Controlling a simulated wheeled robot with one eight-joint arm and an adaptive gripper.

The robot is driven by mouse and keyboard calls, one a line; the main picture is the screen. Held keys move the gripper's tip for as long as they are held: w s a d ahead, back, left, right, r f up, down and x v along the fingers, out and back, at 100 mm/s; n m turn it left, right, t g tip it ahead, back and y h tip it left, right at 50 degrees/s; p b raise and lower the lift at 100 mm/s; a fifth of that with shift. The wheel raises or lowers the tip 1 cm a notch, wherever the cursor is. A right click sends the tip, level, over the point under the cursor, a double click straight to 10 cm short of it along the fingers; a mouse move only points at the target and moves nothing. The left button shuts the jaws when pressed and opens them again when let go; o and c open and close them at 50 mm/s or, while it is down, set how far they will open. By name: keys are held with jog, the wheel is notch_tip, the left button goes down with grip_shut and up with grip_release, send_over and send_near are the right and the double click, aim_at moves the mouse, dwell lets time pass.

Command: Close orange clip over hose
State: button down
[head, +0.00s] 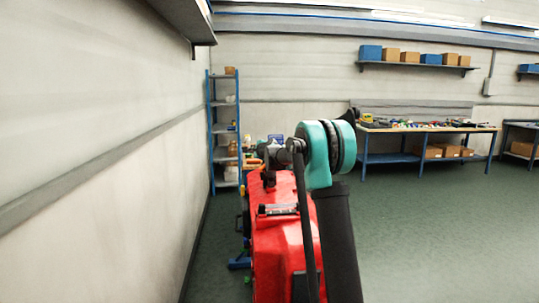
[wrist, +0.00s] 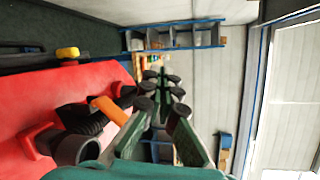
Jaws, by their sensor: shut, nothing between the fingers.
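The orange clip (wrist: 108,109) shows in the wrist view, left of my gripper, sticking out beside black ribbed parts. A black ribbed piece (wrist: 82,119), which looks like the hose, lies against it on the red scrubber tank (wrist: 40,100). I cannot tell how far the clip is over the hose. My gripper (wrist: 160,75) is shut and empty, its green fingers close together to the right of the clip. In the head view the red scrubber (head: 282,245) stands in front of me, partly behind my arm; the clip cannot be made out there.
A yellow knob (wrist: 68,53) sits on the far side of the tank. A blue shelf rack (head: 224,130) stands against the left wall, behind the scrubber. A workbench (head: 425,130) with tools stands at the back. The floor at right is clear.

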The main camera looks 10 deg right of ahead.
jog(key=s+d+r+n+g+h, duration=0.3)
jog(key=d+r+n+g+h, duration=0.4)
jog(key=n, duration=1.2)
jog(key=shift+n+t+y, duration=0.3)
jog(key=shift+t, duration=0.1)
jog(key=shift+s+f+x, duration=0.2)
jog(key=shift+x, duration=1.85)
jog(key=shift+s+f+x, duration=0.25)
jog(key=shift+x, duration=1.75)
jog(key=shift+s+f+x, duration=0.2)
jog(key=shift+x, duration=1.85)
jog(key=shift+d, duration=0.1)
jog(key=shift+d+f+y, duration=0.1)
jog(key=shift+d+y, duration=0.25)
jog(key=shift+y, duration=0.05)
